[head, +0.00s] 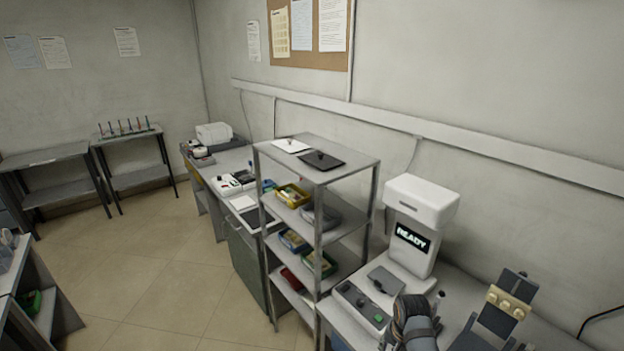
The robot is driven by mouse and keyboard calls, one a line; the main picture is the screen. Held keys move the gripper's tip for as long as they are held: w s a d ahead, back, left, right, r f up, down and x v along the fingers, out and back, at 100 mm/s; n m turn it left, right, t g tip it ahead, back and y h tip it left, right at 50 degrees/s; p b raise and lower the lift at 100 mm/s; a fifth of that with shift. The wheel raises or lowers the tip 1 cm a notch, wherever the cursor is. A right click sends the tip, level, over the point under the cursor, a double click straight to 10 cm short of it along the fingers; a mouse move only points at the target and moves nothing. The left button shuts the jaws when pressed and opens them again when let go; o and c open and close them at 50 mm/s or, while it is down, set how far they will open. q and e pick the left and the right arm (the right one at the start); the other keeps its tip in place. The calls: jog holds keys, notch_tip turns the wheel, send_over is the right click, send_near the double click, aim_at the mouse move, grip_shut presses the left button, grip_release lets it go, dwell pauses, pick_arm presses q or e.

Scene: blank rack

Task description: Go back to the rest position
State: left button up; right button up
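Neither of my grippers shows clearly in the head view. The tall grey rack (318,227) stands in the middle, with a white sheet or plate (291,146) and a dark plate (321,159) on its top. Its lower shelves hold small bins, among them a yellow bin (292,195). To its right, a white machine (422,205) with a lit READY display (412,238) stands on a bench against the wall.
A control box (361,307) with a green button sits before the machine. A dark stand with a beige block (508,302) is at lower right. A bench (222,165) runs behind the rack. Small tables (130,135) stand at the far left. The tiled floor (165,270) is clear.

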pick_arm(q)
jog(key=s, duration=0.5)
pick_arm(e)
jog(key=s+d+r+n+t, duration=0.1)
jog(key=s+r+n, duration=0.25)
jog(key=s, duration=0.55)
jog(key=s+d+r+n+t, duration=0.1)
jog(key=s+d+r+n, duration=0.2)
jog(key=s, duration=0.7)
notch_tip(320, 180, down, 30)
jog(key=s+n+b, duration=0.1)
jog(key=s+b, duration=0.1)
jog(key=b, duration=0.3)
pick_arm(q)
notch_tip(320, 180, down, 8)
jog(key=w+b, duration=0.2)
jog(key=b, duration=0.1)
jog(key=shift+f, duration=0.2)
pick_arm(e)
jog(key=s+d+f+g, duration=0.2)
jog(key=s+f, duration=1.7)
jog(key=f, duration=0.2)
